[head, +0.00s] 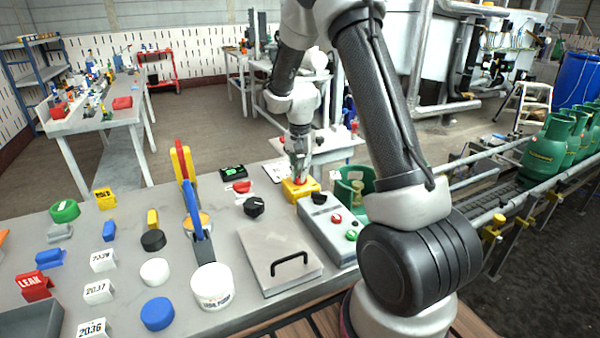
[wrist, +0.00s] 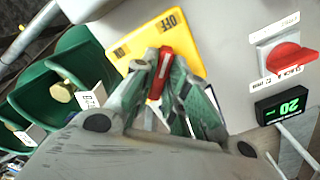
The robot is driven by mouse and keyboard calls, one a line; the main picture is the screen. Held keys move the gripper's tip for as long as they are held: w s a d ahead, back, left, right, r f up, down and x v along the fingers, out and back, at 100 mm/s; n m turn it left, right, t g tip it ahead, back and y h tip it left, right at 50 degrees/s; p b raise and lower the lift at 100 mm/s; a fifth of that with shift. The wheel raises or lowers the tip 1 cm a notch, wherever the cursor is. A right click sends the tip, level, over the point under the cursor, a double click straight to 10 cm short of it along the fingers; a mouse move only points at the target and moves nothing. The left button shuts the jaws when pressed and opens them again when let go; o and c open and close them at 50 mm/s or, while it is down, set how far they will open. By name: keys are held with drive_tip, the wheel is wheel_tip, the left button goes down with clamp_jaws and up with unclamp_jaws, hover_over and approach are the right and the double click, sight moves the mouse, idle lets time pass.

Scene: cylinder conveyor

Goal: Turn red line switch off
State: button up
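A yellow switch box (head: 301,190) with a red handle stands at the back edge of the grey bench. The red handle (wrist: 160,78) lies between my fingers and points roughly toward the plate's top edge. My gripper (head: 299,176) is directly over the box, pointing down. In the wrist view my gripper (wrist: 160,62) looks shut around the handle, with the fingers touching its sides. The fingers hide part of the handle and plate.
Left of the box are another red knob (head: 241,187), a green-lit display (head: 233,172) and a black knob (head: 254,207). A grey button box (head: 330,226) stands close in front. Green gas cylinders (head: 548,146) stand on the conveyor at right.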

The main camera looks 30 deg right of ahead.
drive_tip(key=shift+o, duration=1.3)
drive_tip(key=shift+r, duration=0.1)
wheel_tip(320, 180, up, 12)
